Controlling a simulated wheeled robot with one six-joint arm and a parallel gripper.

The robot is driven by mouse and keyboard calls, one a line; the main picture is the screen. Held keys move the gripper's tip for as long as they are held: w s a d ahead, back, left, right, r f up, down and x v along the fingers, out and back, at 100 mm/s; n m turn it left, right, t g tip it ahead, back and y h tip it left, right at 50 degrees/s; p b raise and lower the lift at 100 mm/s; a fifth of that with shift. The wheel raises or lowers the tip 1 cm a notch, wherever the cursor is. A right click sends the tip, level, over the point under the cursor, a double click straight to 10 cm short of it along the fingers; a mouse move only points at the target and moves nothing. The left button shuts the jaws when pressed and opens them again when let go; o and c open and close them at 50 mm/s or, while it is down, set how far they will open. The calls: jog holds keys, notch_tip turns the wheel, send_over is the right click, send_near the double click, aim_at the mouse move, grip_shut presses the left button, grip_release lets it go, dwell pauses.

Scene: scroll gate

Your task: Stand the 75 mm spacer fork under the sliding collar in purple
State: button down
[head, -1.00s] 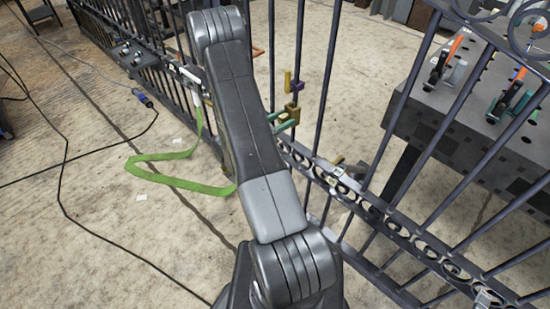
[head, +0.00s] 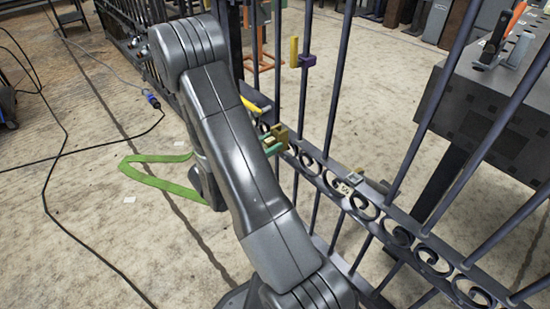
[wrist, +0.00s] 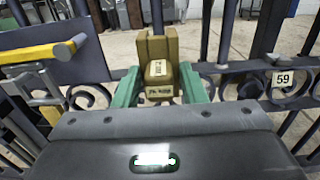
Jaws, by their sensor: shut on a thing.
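My gripper (head: 268,148) has green fingers, which also show in the wrist view (wrist: 160,92). It is shut on the ochre spacer fork (wrist: 158,50), with one finger on each side; the fork's label is too small to read surely. In the head view the fork (head: 280,132) is upright, low by the scroll rail. An upright bar rises behind it in the wrist view. The purple sliding collar (head: 306,60), with a yellow handle (head: 294,51), is on a gate bar higher up and right of the fork. Whether the fork is around that bar, I cannot tell.
A yellow bar on a grey fitting (wrist: 40,52) is close left of my gripper. The scroll rail (head: 345,185) runs behind it, with a label reading 59 (wrist: 283,78). A grey table (head: 490,110) stands beyond the gate. A green strap (head: 150,170) lies on the floor.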

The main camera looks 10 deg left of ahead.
jog(key=shift+s+f+b, duration=0.1)
jog(key=shift+f+b, duration=0.35)
jog(key=shift+f, duration=0.2)
jog(key=shift+x, duration=4.3)
jog(key=shift+r, duration=0.1)
jog(key=c, duration=0.8)
grip_release()
jog(key=shift+d, duration=0.15)
jog(key=shift+f, duration=0.25)
